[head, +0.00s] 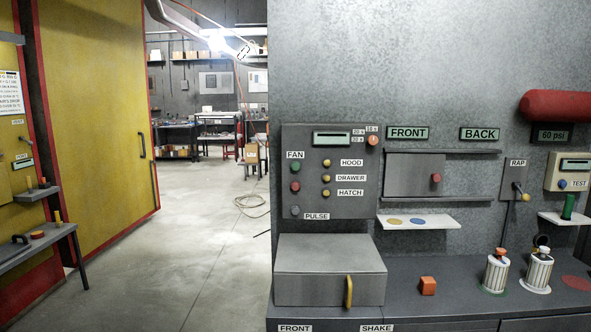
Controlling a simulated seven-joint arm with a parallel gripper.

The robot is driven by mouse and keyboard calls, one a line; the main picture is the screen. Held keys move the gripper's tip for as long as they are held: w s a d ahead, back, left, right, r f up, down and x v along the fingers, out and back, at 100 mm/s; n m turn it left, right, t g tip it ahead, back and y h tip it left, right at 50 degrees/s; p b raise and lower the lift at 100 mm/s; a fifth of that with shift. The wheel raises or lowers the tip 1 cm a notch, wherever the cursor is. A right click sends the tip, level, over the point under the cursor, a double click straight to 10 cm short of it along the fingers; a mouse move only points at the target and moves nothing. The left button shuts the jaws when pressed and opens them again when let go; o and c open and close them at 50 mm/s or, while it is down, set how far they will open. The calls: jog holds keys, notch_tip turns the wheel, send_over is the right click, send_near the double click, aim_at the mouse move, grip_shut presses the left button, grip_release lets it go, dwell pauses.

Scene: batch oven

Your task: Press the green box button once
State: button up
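A grey control panel (330,205) stands on the dark bench against the grey wall. Below the FAN label it has a round green button (295,168), with a red button (295,187) under it. A green upright cylinder (568,206) stands on a small white shelf at the right, below a cream box (571,171) with a blue TEST button (562,184). I cannot tell from this view which of these green parts is the box button. I cannot make out my gripper in this view.
A grey drawer box (325,262) with a yellow handle (349,291) sits below the panel. An orange cube (428,286) and two white canisters (496,272) stand on the bench. A red cylinder (557,106) juts out at upper right. Open floor (200,240) lies left.

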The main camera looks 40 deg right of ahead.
grip_shut()
dwell(0.4)
dwell(1.1)
